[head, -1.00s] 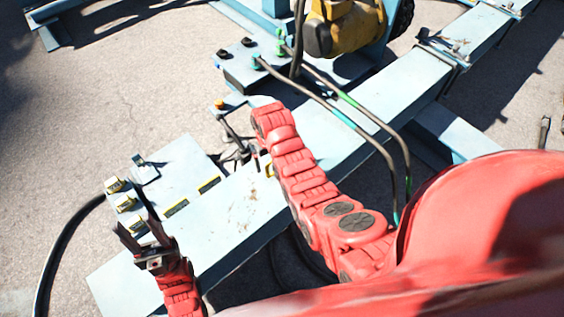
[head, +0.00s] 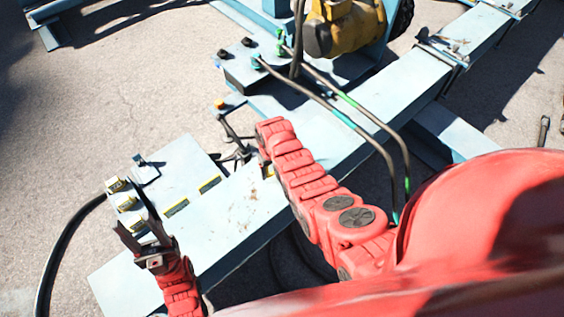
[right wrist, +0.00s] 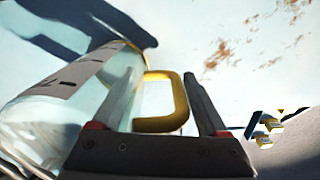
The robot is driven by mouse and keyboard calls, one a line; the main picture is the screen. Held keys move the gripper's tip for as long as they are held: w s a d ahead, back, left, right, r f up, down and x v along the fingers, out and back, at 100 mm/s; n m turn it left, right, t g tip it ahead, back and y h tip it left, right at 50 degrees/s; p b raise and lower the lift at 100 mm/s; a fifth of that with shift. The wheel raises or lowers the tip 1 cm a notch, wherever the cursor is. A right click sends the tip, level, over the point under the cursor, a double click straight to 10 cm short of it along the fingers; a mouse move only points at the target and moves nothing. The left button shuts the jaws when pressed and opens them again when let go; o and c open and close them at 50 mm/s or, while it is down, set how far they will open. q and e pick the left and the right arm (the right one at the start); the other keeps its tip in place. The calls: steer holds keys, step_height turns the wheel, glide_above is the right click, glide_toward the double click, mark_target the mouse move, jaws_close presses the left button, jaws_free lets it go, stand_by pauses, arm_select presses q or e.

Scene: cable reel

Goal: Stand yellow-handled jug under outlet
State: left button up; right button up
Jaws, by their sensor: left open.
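In the right wrist view a clear jug (right wrist: 45,115) with a grey marked band lies along the left side, and its yellow handle (right wrist: 180,98) stands out between the fingers of my right gripper (right wrist: 163,85). The fingers are apart, with gaps showing beside the handle. In the head view my right arm reaches over the pale blue beam, and its own links hide the right gripper and most of the jug. My left gripper (head: 142,232) is open and empty, at the lower left over the beam's near end. I cannot make out the outlet for certain.
The pale blue beam (head: 245,212) runs diagonally, with rusty stains. A plate with yellow-marked blocks (head: 127,202) sits at its left, a black cable (head: 53,250) beside it. Hoses (head: 340,118) run from a block below a yellow motor (head: 345,30). Open ground lies at upper left.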

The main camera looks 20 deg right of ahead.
jaws_close()
steer(key=shift+r, duration=0.1)
stand_by(0.3)
